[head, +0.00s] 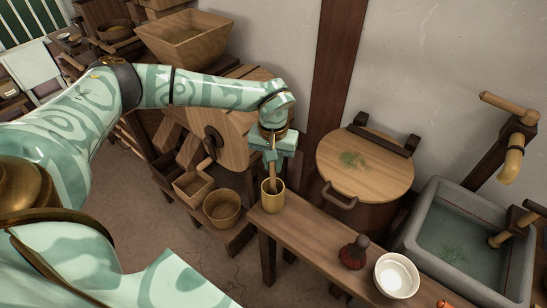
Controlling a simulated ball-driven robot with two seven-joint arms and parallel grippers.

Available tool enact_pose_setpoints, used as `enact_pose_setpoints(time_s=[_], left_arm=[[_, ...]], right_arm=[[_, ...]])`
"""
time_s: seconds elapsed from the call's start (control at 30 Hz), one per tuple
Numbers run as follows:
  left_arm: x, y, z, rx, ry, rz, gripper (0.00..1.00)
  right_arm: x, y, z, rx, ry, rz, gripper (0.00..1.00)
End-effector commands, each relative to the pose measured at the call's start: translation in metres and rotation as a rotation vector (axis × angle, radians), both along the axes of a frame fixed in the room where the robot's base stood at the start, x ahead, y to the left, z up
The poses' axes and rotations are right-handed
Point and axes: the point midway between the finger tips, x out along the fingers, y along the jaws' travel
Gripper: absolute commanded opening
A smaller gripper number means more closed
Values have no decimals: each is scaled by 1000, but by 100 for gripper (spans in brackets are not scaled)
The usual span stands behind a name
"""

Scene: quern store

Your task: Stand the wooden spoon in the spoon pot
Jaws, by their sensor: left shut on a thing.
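The spoon pot (272,202) is a small tan wooden cup standing upright at the near left end of the narrow wooden bench (310,231). My left gripper (270,172) points down directly over the pot and is shut on the wooden spoon (273,185). Only a short brown part of the spoon shows, below the fingers at the pot's mouth. Its lower end looks to be inside the pot; whether it touches the bottom is hidden. My right gripper is not in view.
On the bench right of the pot stand a dark red bottle-like thing (352,252) and a white bowl (397,276). Behind are a lidded wooden tub (366,165) and a stone basin (475,240). A wooden bucket (222,208) stands left of the bench.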

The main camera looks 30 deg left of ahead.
Motion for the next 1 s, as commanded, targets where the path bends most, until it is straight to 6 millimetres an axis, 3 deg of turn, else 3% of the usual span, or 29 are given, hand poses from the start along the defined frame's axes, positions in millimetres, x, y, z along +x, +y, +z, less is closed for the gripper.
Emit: enact_pose_setpoints(time_s=[0.37, 0.4, 0.47, 0.5, 0.8, 1.0], left_arm=[[0, 0, -3, -1, -1, 0, 0], [0, 0, -3, 0, -1, 0, 23], [0, 0, -3, -1, 0, 0, 39], [0, 0, -3, -1, 0, 0, 43], [0, 0, 0, -1, -1, 0, 43], [1, 1, 34, 0, -5, 1, 43]], right_arm=[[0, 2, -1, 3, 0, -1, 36], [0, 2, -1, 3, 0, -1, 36], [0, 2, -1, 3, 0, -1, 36], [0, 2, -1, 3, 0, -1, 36], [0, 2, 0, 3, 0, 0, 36], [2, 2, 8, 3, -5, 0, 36]])
